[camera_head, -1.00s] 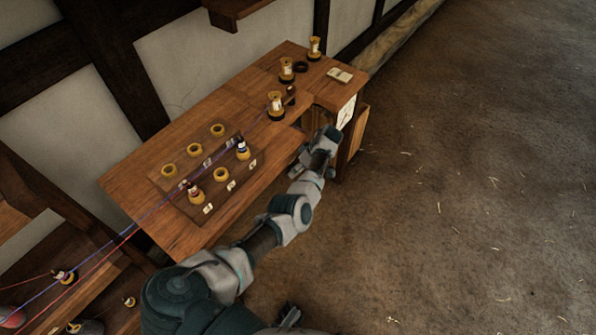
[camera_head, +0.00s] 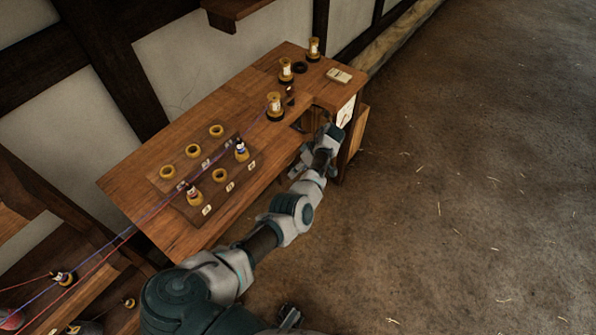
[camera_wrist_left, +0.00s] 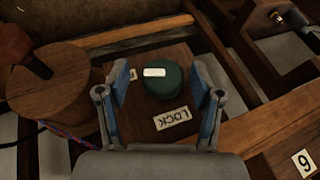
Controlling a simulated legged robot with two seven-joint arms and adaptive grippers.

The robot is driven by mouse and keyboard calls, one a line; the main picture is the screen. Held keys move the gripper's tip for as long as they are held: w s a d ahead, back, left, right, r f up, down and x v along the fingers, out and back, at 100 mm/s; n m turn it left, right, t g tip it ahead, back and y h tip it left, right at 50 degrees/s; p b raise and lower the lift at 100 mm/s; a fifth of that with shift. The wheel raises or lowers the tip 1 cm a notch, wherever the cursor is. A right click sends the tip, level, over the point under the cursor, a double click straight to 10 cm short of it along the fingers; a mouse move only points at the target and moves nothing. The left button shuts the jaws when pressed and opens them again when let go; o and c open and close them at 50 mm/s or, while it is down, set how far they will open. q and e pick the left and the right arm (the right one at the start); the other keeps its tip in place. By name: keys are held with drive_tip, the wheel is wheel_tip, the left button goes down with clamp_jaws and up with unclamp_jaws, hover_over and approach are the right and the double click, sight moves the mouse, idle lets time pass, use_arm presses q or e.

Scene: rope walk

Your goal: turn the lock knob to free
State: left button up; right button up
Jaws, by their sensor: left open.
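The lock knob (camera_wrist_left: 165,84) is a dark green round knob with a white bar across its top, on a wooden block. The bar lies roughly level in the left wrist view. A "LOCK" label (camera_wrist_left: 172,118) sits just below the knob. A second small label (camera_wrist_left: 133,74) is mostly hidden behind a finger. My left gripper (camera_wrist_left: 159,90) is open, one finger on each side of the knob. I cannot tell whether the fingers touch it. In the head view my left gripper (camera_head: 318,155) is at the bench's front right end, where the knob is hidden.
A wooden spool or drum (camera_wrist_left: 62,84) with a handle stands left of the knob. The bench (camera_head: 130,185) carries a board (camera_head: 208,172) with ring holders and bottle-shaped bobbins. Coloured cords run left from it. A booklet (camera_head: 339,75) lies at the far end.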

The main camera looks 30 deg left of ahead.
use_arm(q)
drive_tip(key=v, duration=1.1)
drive_tip(key=shift+w+f, duration=0.15)
drive_tip(key=shift+w+d, duration=0.1)
